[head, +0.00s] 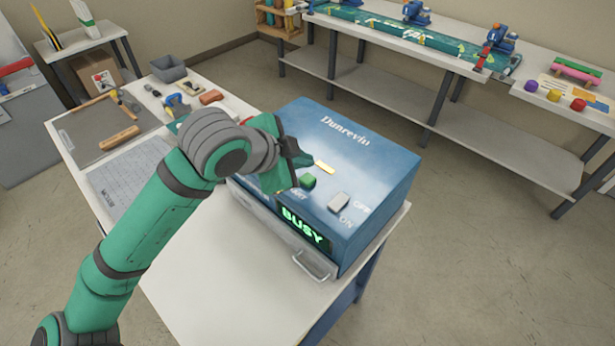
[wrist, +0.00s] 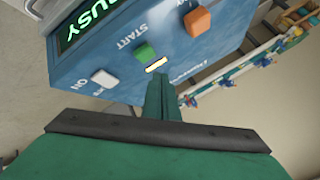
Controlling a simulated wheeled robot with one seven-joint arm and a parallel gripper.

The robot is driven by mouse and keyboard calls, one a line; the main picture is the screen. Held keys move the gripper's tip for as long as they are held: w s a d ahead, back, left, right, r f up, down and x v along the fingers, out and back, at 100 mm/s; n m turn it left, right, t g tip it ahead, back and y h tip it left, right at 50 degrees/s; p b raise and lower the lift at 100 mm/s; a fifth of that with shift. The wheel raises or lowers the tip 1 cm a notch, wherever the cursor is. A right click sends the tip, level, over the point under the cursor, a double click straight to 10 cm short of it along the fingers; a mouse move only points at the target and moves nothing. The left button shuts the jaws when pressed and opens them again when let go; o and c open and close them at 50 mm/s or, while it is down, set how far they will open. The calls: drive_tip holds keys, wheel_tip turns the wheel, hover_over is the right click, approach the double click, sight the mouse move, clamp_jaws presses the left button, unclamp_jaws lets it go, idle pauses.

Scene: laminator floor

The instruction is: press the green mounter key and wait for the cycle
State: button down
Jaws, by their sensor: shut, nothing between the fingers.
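The blue Dunrevin machine (head: 372,165) stands on a white table, and its display (head: 303,226) reads BUSY in green. The green key (head: 308,181) is on its sloped top, beside the START label; it also shows in the wrist view (wrist: 145,52). A lit pale yellow bar (wrist: 157,64) lies next to the key. My gripper (head: 315,160) is shut and empty over the panel. In the wrist view its fingertips (wrist: 161,80) appear near the yellow bar, apart from the green key. The exact height above the panel cannot be told.
A white ON/OFF switch (head: 338,202) and an orange button (wrist: 197,20) share the panel. A metal handle (head: 315,267) sticks out at the machine's front. Tools and a cutting mat (head: 125,185) lie on the table to the left. A long bench (head: 400,50) stands behind; the floor between is clear.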

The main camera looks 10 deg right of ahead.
drive_tip(key=shift+r, duration=1.45)
